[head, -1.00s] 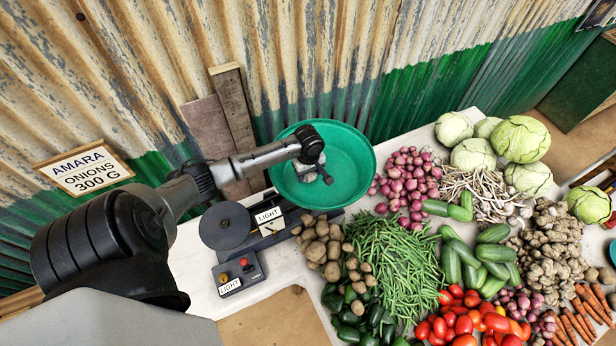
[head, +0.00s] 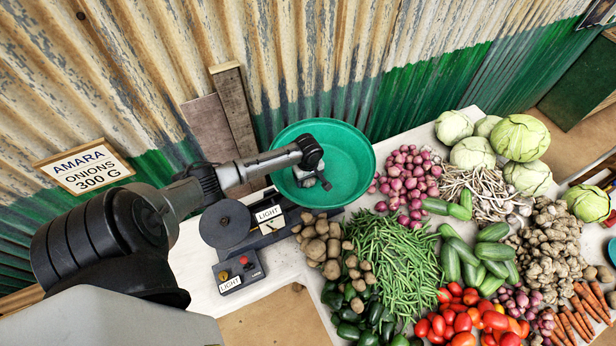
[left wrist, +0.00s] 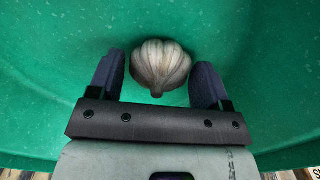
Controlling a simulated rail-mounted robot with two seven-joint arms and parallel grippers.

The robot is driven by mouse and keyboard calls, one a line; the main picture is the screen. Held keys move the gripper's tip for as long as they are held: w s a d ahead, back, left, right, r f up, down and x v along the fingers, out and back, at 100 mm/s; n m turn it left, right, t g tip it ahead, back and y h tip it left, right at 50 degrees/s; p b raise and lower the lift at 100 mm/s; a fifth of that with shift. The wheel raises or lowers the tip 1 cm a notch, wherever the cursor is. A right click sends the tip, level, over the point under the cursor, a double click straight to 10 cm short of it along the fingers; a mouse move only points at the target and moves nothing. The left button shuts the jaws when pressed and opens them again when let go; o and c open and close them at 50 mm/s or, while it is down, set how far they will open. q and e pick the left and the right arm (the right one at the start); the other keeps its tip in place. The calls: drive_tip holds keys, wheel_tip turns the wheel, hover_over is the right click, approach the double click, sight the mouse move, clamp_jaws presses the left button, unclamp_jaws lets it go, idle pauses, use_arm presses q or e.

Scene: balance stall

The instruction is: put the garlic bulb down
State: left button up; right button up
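The garlic bulb (left wrist: 160,67) is pale with faint ribs and shows in the left wrist view against the green pan (left wrist: 50,70). My left gripper (left wrist: 158,78) has its two dark fingers apart, one on each side of the bulb, with narrow green gaps between fingers and bulb. The bulb seems to rest on the pan, though contact underneath is hidden. In the head view, my left gripper (head: 324,184) is inside the round green pan (head: 356,160) of the balance, and the bulb cannot be made out there. My right gripper is not in view.
A button box (head: 238,275) is in front. Potatoes (head: 318,243), onions (head: 408,180) and green beans (head: 396,255) crowd the right. The corrugated wall (head: 300,60) is close behind.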

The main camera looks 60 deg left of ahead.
use_arm(q)
drive_tip(key=shift+o, duration=1.4)
drive_tip(key=shift+r, duration=0.1)
wheel_tip(320, 180, up, 12)
drive_tip(key=shift+r, duration=0.1)
drive_tip(key=shift+m, duration=0.3)
